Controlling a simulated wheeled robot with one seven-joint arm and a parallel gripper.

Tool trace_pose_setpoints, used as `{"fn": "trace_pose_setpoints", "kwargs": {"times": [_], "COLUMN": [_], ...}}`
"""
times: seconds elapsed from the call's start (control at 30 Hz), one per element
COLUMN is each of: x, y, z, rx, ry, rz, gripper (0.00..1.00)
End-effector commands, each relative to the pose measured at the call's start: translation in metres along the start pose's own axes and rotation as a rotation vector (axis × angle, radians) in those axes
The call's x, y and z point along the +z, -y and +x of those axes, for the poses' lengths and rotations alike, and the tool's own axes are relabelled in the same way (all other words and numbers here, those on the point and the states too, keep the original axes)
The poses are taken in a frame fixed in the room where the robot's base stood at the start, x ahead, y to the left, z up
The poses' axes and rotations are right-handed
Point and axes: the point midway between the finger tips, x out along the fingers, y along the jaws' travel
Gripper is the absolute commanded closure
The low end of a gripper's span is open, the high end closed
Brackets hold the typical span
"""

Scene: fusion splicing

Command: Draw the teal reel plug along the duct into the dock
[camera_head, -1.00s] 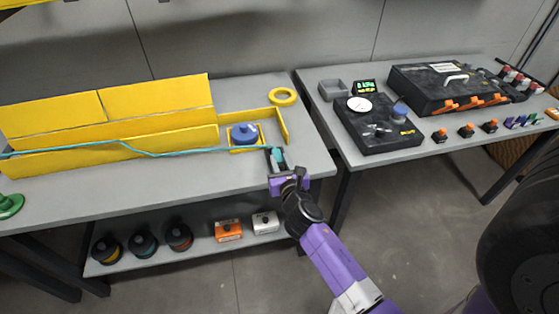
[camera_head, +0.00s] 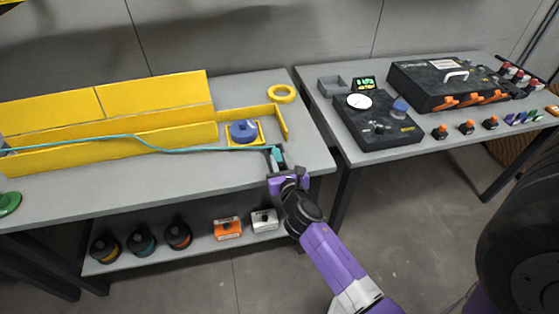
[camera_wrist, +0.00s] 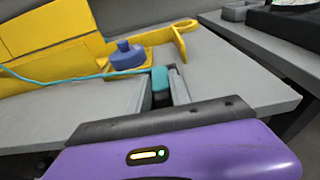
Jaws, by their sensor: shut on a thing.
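The teal reel plug (camera_wrist: 160,79) is held between the fingers of my gripper (camera_wrist: 161,92), which is shut on it. In the head view, the plug (camera_head: 276,155) is at the right end of the teal cable (camera_head: 190,150), just above the left table near its right front part. The cable runs left along the yellow duct (camera_head: 110,153). The blue knobbed piece (camera_head: 243,131) sits in a yellow square frame (camera_head: 262,141) at the duct's right end; I cannot tell whether this is the dock. My gripper is to the front right of it, apart from it.
A yellow ring (camera_head: 282,94) and an upright yellow wall (camera_head: 284,122) stand behind the gripper. A green reel base (camera_head: 8,203) is at the far left. A gap separates the left table from the right table (camera_head: 385,158), which bears black equipment (camera_head: 378,122).

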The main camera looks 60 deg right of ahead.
Motion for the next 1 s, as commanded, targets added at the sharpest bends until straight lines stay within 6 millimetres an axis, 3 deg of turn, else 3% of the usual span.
{"fn": "trace_pose_setpoints", "kwargs": {"times": [0.6, 0.63, 0.73, 1.0], "x": [-0.0057, -0.0057, -0.0058, -0.0065], "y": [-0.0001, -0.0001, -0.0001, 0.0001], "z": [0.0014, 0.0014, 0.0014, 0.0011], "rx": [0.000, 0.000, 0.000, 0.000], "ry": [0.001, 0.001, 0.001, -0.001], "rz": [-0.001, -0.001, -0.001, -0.001], "gripper": [1.00, 0.69, 0.50, 0.50]}}
